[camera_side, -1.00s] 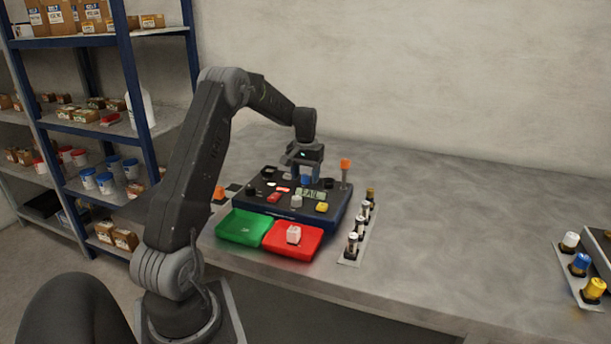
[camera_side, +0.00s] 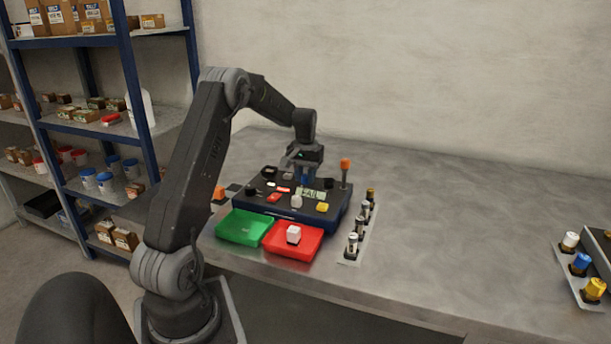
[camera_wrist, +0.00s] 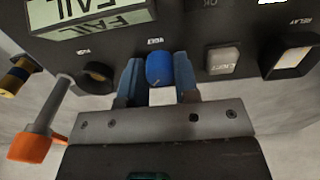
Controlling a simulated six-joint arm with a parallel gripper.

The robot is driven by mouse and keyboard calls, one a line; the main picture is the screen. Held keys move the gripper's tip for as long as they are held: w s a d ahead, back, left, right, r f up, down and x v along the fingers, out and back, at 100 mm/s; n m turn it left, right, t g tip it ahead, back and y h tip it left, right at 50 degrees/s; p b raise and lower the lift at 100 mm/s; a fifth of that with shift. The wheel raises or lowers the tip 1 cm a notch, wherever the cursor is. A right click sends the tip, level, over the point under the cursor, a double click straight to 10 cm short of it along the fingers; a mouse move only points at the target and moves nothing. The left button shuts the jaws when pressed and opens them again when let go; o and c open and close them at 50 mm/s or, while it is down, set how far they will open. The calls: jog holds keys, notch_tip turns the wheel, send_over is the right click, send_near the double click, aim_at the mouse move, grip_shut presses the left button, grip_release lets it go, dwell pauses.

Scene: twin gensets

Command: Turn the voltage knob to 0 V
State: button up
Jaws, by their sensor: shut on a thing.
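The blue voltage knob (camera_wrist: 158,68) sits on the dark tester panel, between my two fingers in the wrist view. My gripper (camera_wrist: 157,80) is shut on it, one finger on each side. In the side view my gripper (camera_side: 306,176) reaches down to the back of the tester (camera_side: 265,208) and mostly hides the knob. The knob's pointer and scale are too small to read. The tester's display (camera_wrist: 92,20) reads FAIL and also shows in the side view (camera_side: 312,194).
An orange-topped post (camera_side: 345,165) stands close to the right of my gripper. A black fuse holder (camera_wrist: 96,76) and a grey button (camera_wrist: 222,60) flank the knob. Green (camera_side: 244,226) and red (camera_side: 312,246) trays stand in front.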

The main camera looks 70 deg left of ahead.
jog(key=shift+n, duration=0.3)
jog(key=n, duration=0.3)
jog(key=shift+n, duration=2.6)
jog(key=shift+a, duration=0.1)
jog(key=o, duration=0.9)
jog(key=shift+r, duration=0.1)
